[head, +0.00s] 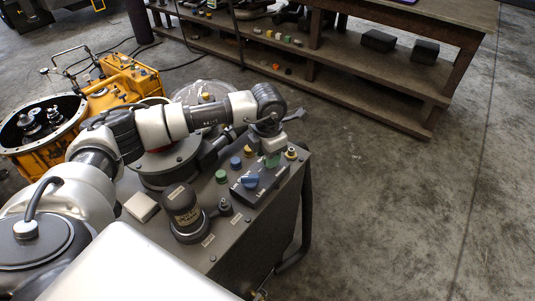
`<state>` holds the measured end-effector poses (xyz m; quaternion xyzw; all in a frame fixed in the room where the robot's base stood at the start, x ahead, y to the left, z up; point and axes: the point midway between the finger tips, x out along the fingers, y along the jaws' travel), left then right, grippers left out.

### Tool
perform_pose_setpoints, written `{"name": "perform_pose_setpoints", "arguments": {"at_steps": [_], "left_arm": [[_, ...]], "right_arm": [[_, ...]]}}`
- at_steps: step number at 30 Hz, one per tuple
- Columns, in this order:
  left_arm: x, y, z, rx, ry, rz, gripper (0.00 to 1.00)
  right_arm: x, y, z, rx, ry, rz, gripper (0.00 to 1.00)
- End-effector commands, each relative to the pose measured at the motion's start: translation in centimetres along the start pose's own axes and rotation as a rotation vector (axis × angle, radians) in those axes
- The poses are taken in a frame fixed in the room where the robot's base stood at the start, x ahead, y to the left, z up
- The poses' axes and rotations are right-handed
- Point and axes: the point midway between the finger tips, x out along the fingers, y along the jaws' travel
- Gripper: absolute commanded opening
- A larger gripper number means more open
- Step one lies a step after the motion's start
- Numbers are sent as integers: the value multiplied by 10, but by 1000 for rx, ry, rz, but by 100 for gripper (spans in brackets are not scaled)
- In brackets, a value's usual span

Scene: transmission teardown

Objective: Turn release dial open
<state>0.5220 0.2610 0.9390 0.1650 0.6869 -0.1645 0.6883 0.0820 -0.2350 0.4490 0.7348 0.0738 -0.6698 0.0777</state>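A small dark control box (262,188) with white lettering sits on the top of a grey cabinet (235,240). A blue dial (250,182) is on the box, and a green knob (272,160) is at its far end. I cannot tell from the lettering which one is the release dial. My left arm reaches over from the left, and its gripper (269,145) points down right over the green knob. The fingers are small and partly hidden by the wrist, so I cannot tell their opening or whether they touch the knob. My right gripper is out of view.
Green, blue and yellow buttons (235,162) and a dark capped cylinder (183,207) stand on the cabinet near the box. A yellow transmission housing (125,80) is at the left. A wooden shelf bench (400,110) stands behind. The floor at right is clear.

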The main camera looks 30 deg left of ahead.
Motion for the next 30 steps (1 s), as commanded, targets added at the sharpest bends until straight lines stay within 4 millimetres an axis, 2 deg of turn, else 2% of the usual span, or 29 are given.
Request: {"name": "perform_pose_setpoints", "arguments": {"at_steps": [6,10,22,27,30], "left_arm": [[0,0,0,2,1,-1,39],[-10,0,1,2,-2,0,39],[-85,0,0,1,-3,2,39],[-103,0,0,1,-2,0,39],[-107,0,0,1,1,0,39]], "right_arm": [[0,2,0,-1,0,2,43],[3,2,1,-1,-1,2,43],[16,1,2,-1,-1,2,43],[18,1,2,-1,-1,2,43],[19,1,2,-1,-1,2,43]]}}
